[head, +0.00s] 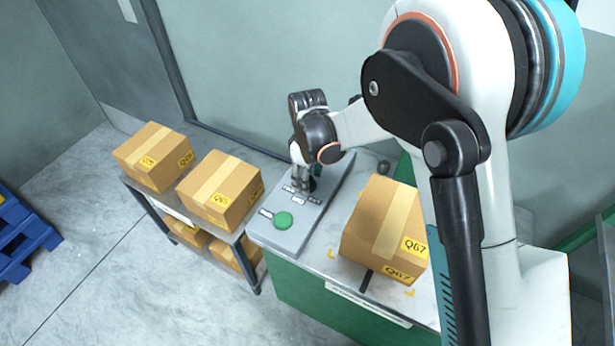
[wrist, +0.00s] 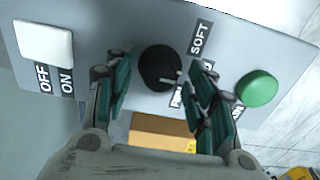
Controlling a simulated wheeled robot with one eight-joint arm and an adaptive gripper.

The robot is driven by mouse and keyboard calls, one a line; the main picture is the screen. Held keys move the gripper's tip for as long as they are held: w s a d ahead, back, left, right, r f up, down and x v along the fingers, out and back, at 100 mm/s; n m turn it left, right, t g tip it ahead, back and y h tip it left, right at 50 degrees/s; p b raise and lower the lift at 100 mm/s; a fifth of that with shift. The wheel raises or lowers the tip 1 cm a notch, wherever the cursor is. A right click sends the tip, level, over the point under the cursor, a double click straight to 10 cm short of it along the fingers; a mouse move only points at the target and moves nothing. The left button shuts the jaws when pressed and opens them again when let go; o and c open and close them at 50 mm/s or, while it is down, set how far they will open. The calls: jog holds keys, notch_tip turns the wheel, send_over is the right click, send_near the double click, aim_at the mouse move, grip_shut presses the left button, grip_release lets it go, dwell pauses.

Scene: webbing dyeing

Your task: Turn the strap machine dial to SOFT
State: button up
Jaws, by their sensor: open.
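The strap machine panel (head: 318,212) is a grey slab on the green-sided bench. In the wrist view its round black dial (wrist: 160,68) lies between the fingers of my gripper (wrist: 159,70). My gripper is open, with one finger on each side of the dial; I cannot tell whether either touches it. A pale pointer mark on the dial points right, towards labels partly hidden by the right finger. The SOFT label (wrist: 200,38) is up and right of the dial. In the head view my gripper (head: 302,183) is over the panel and mostly hides the dial.
A green button (wrist: 258,88) is right of the dial, and a white OFF/ON switch (wrist: 45,40) is at the left. A Q67 carton (head: 378,225) stands on the bench beside the panel. Several cartons sit on a rack (head: 250,278) at the left, near a blue pallet (head: 22,237).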

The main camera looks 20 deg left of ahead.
jog(key=c, duration=1.1)
jog(key=shift+n, duration=0.3)
jog(key=n, duration=0.4)
jog(key=shift+n+b, duration=0.3)
jog(key=shift+n, duration=1.9)
